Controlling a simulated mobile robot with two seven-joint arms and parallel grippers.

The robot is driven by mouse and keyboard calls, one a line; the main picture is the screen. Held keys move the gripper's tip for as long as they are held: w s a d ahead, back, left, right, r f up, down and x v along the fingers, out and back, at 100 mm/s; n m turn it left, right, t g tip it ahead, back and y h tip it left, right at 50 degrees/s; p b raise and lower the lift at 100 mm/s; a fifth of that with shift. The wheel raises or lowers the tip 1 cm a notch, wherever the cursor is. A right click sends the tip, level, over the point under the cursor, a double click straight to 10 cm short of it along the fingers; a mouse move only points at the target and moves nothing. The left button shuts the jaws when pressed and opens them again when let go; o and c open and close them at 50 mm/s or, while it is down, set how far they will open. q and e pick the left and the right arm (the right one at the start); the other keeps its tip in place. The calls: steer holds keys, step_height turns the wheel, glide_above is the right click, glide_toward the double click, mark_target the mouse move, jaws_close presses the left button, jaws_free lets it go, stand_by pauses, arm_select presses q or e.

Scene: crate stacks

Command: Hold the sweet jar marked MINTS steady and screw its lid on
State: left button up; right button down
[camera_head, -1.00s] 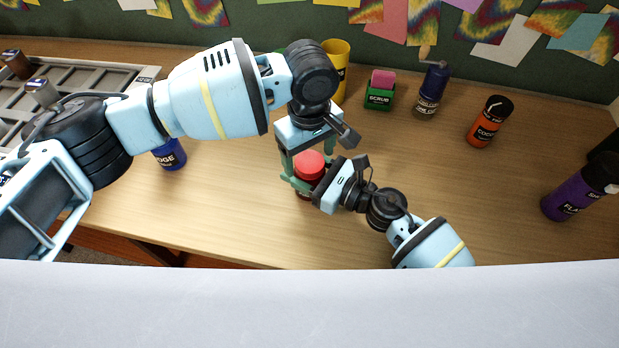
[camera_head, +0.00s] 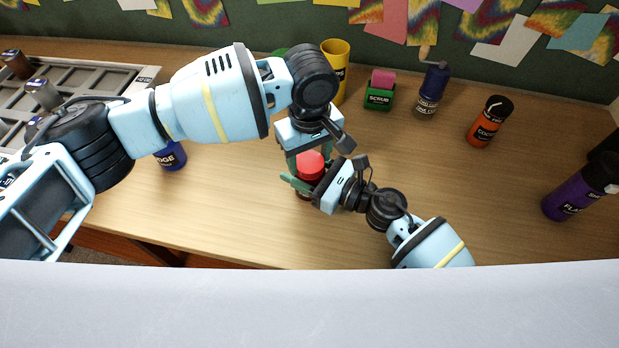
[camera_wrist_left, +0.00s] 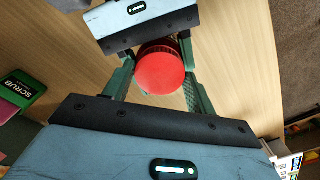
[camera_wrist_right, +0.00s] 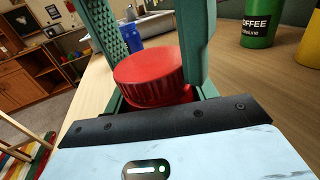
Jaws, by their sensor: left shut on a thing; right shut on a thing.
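The jar (camera_head: 304,195) stands on the table in the head view, mostly hidden by my grippers. Its label is not visible. The round red lid (camera_head: 310,162) sits on top of it and looks level; it also shows in the left wrist view (camera_wrist_left: 161,70) and the right wrist view (camera_wrist_right: 150,77). How far it is threaded I cannot tell. My left gripper (camera_head: 308,160) points down from above and is shut on the lid, one green finger on each side. My right gripper (camera_head: 306,186) comes in from the right, below the lid, and is shut on the jar body.
Along the back stand a yellow container (camera_head: 337,65), a green SCRUB block (camera_head: 379,97), a dark blue bottle (camera_head: 430,90) and an orange bottle (camera_head: 488,123). A purple bottle (camera_head: 575,195) is at the right, a blue jar (camera_head: 171,156) at the left. Table front is clear.

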arm_select(q)
steer(key=shift+m, duration=1.1)
steer(key=o, duration=1.1)
steer(key=shift+r, duration=2.3)
steer(key=shift+c, duration=0.5)
